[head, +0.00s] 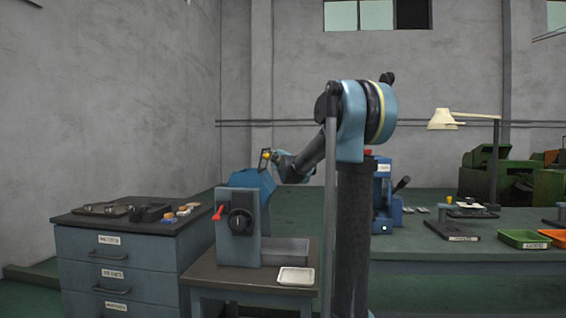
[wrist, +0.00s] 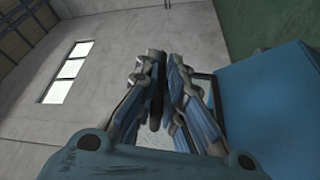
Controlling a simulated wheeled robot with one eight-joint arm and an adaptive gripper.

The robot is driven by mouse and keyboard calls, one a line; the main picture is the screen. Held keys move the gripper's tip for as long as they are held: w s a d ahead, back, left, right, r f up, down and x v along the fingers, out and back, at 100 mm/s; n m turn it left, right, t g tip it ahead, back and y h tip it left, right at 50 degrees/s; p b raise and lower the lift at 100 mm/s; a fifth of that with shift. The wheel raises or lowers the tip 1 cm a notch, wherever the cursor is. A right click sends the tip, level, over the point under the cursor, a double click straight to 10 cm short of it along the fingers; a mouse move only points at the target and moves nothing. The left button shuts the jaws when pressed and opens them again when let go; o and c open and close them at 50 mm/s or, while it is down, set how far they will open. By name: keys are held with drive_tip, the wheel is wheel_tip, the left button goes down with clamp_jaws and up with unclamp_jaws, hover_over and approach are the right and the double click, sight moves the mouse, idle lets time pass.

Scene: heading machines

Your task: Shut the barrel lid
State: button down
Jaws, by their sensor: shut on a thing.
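The barrel machine (head: 238,225) is a grey-blue box on a small table, with a red lever and a dark handwheel on its front. Its blue lid (head: 252,182) is at the top and looks tilted, rising toward the right; how far it stands open is hard to tell. A dark handle with a yellow part (head: 265,157) stands up from the lid. My gripper (head: 272,157) is at this handle, reaching in from the right. In the wrist view, my gripper's fingers (wrist: 167,85) are closed together, and the blue lid (wrist: 275,105) fills the right side. The fingers largely hide the grip.
A drawer cabinet (head: 118,258) with small parts on top stands at the left. A white tray (head: 296,276) lies on the small table's front right. A long green bench (head: 470,248) with a lamp (head: 446,119) and trays runs to the right.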

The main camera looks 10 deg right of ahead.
sight(269, 152)
drive_tip(key=shift+w+a+r+n+g, duration=0.2)
drive_tip(key=shift+a+r+n+g, duration=0.25)
drive_tip(key=shift+a+n, duration=0.45)
drive_tip(key=shift+w+a+r+n+g, duration=0.15)
drive_tip(key=shift+a+r+n+g, duration=0.25)
drive_tip(key=shift+n, duration=0.8)
drive_tip(key=shift+w+a+r+n+g, duration=0.15)
drive_tip(key=shift+a+n+g, duration=0.15)
drive_tip(key=shift+a+n, duration=0.35)
drive_tip(key=shift+w+a+f+n+g, duration=0.1)
drive_tip(key=shift+a+n+g, duration=0.15)
drive_tip(key=shift+a+n, duration=0.35)
drive_tip(key=w+a+f+n+g+h, duration=0.2)
drive_tip(key=a+f+n+g+h, duration=0.1)
drive_tip(key=a+n, duration=0.4)
drive_tip(key=shift+a+f+n+h, duration=0.4)
drive_tip(key=shift+f+n+h, duration=0.4)
drive_tip(key=shift+n, duration=0.35)
drive_tip(key=shift+s, duration=0.1)
drive_tip(key=c, duration=2)
unclamp_jaws()
drive_tip(key=shift+o, duration=0.2)
